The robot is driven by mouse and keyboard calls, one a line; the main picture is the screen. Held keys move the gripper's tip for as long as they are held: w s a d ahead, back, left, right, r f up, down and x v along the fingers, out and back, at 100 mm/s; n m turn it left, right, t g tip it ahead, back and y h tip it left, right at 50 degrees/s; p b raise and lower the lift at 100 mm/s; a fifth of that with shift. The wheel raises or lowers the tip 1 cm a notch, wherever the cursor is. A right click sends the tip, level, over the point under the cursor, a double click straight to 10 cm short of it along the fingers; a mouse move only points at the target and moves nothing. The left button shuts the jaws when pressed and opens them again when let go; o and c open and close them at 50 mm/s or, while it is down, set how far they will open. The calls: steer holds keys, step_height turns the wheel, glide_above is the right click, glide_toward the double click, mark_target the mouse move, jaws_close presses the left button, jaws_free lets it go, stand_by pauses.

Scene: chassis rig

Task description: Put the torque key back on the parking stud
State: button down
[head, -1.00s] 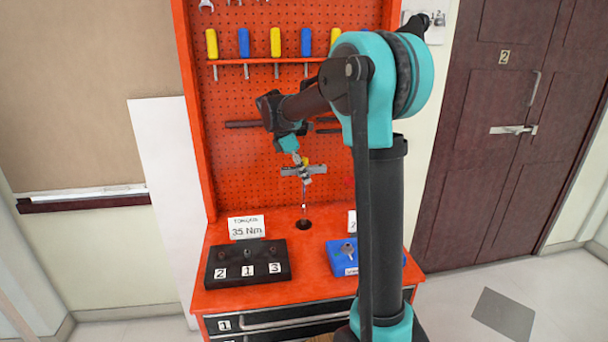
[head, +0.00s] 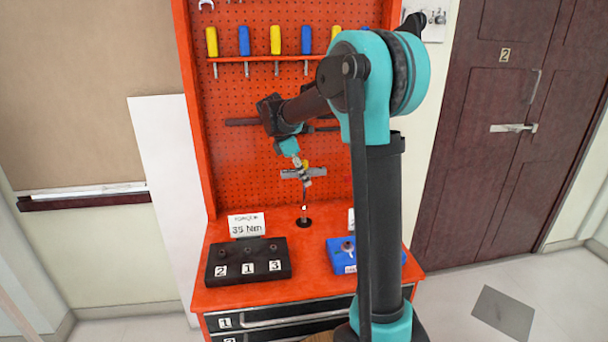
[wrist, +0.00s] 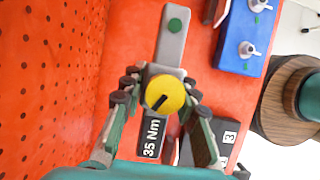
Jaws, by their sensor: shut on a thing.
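The torque key (head: 303,173) has a grey crossbar handle, a yellow cap and a thin shaft. My gripper (head: 300,166) is shut on its handle and holds it upright above the orange bench. In the wrist view my gripper (wrist: 160,98) has its fingers on either side of the key's yellow cap (wrist: 165,94); the grey bar with a green dot extends upward. A dark round seat (head: 304,223), which may be the parking stud, is directly below the shaft. I cannot tell whether the shaft's lower end touches it. In the wrist view the handle hides this spot.
A blue block (head: 341,264) stands at the right, partly behind my arm. The orange pegboard (head: 265,180) rises close behind the key.

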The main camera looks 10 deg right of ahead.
steer(key=shift+f, duration=1.55)
steer(key=c, duration=1.1)
jaws_free()
steer(key=shift+o, duration=0.2)
